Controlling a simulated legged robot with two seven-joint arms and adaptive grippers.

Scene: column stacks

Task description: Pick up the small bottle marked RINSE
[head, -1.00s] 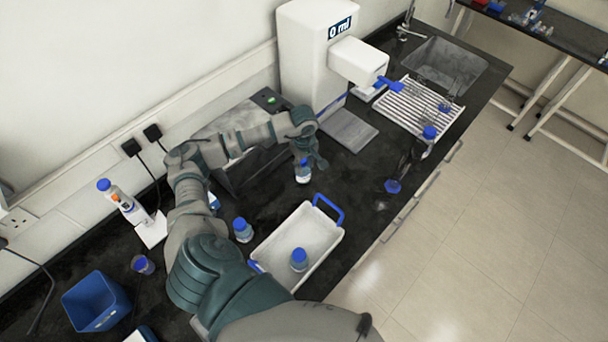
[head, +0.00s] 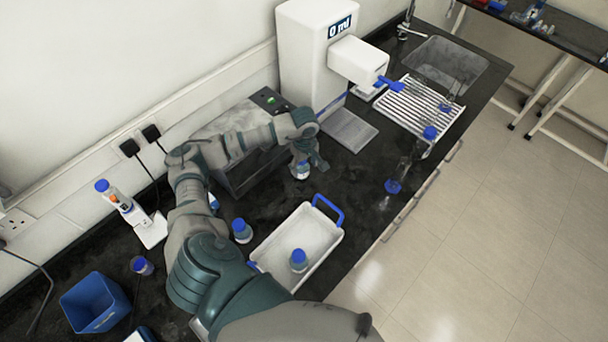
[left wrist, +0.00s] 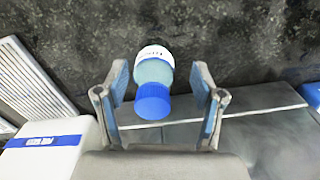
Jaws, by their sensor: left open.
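A small bottle with a blue cap and pale contents (left wrist: 154,82) is between the open fingers of my left gripper (left wrist: 162,95) in the left wrist view. A gap shows between it and each finger. Its label is too small to read. In the head view this bottle (head: 301,172) is partly hidden under my left gripper (head: 308,163). Another blue-capped bottle (head: 242,231) stands left of the white tray, and one more (head: 299,261) stands in the tray; their labels are not readable. My right gripper is not in view.
The white tray (head: 268,238) with a blue handle lies in front of the gripper. A white dispenser (head: 304,60) reading 0 ml and a grey box (head: 236,176) stand behind. A drying rack (head: 408,100) and blue-capped glassware (head: 430,132) are right. A blue bin (head: 95,303) is at lower left.

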